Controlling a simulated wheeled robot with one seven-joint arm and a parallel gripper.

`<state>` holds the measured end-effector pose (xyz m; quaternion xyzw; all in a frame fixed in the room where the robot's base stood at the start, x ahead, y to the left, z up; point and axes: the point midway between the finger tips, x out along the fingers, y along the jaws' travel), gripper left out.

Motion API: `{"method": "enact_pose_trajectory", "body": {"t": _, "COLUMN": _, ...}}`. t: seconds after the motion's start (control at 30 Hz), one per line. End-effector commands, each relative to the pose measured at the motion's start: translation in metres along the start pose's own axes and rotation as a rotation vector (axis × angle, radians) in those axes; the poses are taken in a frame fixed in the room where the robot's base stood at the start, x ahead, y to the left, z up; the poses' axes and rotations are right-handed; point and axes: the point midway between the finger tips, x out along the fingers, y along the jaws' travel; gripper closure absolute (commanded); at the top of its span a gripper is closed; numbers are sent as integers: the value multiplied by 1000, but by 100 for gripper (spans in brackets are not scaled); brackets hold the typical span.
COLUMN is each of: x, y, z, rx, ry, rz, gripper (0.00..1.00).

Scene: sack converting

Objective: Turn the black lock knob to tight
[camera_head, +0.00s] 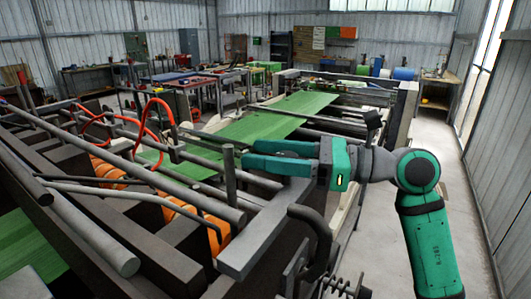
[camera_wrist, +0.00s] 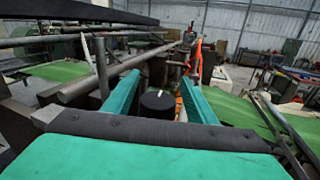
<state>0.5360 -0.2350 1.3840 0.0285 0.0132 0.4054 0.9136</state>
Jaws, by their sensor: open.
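The black lock knob (camera_wrist: 157,104) is a short, dark round cylinder in the wrist view, seen between my two teal fingers. My gripper (camera_wrist: 160,86) is open, with one finger to the left of the knob and one to the right. I cannot tell whether either finger touches it. In the head view my gripper (camera_head: 250,153) reaches left over the machine frame, its fingers apart. I cannot make out the knob in the head view; the fingers may hide it.
A grey upright post (camera_head: 229,176) stands close to my fingertips, and long grey rollers (camera_head: 130,160) run left of it. An orange hose (camera_head: 150,115) loops behind. Green sheet material (camera_head: 245,128) crosses the machine. Clear floor (camera_head: 440,140) lies to the right.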

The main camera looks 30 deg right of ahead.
Motion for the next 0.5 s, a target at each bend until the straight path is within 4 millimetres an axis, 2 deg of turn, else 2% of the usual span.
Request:
{"method": "enact_pose_trajectory", "body": {"t": 0.17, "x": 2, "y": 1, "z": 0, "rx": 0, "ry": 0, "rz": 4, "gripper": 48}}
{"method": "enact_pose_trajectory", "body": {"t": 0.2, "x": 3, "y": 1, "z": 0, "rx": 0, "ry": 0, "rz": 5, "gripper": 53}}
{"method": "enact_pose_trajectory", "body": {"t": 0.3, "x": 4, "y": 1, "z": 0, "rx": 0, "ry": 0, "rz": 6, "gripper": 77}}
{"method": "enact_pose_trajectory", "body": {"t": 0.37, "x": 4, "y": 1, "z": 0, "rx": 0, "ry": 0, "rz": 7, "gripper": 89}}
{"method": "enact_pose_trajectory", "body": {"t": 0.5, "x": 2, "y": -1, "z": 0, "rx": 0, "ry": -1, "rz": 4, "gripper": 89}}
